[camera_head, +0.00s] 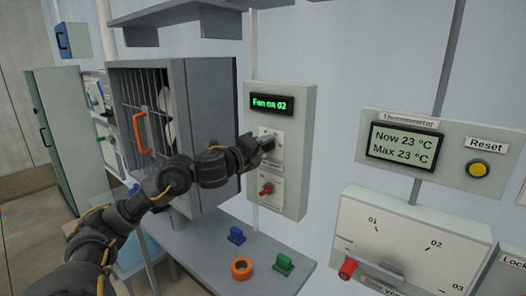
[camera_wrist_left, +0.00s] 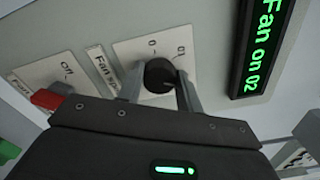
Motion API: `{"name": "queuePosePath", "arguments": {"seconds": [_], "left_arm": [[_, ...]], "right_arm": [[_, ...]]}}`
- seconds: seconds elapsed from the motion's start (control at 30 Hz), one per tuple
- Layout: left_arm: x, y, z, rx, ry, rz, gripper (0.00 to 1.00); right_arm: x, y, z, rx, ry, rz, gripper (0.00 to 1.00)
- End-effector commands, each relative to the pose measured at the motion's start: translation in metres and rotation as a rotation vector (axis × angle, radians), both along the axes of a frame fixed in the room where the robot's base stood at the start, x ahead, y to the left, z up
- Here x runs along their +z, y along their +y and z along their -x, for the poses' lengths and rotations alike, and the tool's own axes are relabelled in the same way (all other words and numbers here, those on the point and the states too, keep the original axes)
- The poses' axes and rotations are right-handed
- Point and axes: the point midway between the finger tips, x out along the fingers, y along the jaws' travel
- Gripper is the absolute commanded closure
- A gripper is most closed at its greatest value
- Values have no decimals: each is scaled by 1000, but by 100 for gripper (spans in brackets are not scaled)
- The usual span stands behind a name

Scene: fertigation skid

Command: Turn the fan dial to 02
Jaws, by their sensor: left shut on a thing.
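The fan control box (camera_head: 293,190) is on the wall, with a green display (camera_head: 271,104) reading "Fan on 02". Below the display is the fan dial, a dark round knob (camera_wrist_left: 159,75) on a white plate in the left wrist view. My left gripper (camera_head: 268,141) reaches the plate from the left and hides most of the dial in the head view. In the left wrist view its two fingers (camera_wrist_left: 158,88) are on either side of the knob, shut on it. The plate shows "01" beside the knob; other marks are partly hidden. My right gripper is out of view.
A red switch (camera_head: 266,188) sits just below the dial. A grey cage cabinet with an orange handle (camera_head: 142,133) stands to the left. A shelf below holds a blue clip (camera_head: 236,236), an orange ring (camera_head: 242,268) and a green clip (camera_head: 284,264). A thermometer panel (camera_head: 446,151) is at right.

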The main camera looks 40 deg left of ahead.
Motion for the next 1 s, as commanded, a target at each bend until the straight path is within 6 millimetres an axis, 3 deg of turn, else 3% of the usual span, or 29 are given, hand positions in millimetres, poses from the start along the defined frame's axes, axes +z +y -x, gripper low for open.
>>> {"name": "queuePosePath", "arguments": {"seconds": [0.67, 0.7, 0.83, 1.0], "left_arm": [[-1, 0, 0, -1, 4, -57, 88], [-1, 0, 0, -1, 4, -57, 60], [-1, 0, 0, -1, 3, -56, 43], [0, 0, 0, 0, 3, -55, 43]], "right_arm": [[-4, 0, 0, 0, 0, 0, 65], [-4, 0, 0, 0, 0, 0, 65], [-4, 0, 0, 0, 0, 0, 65], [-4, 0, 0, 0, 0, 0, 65]]}}
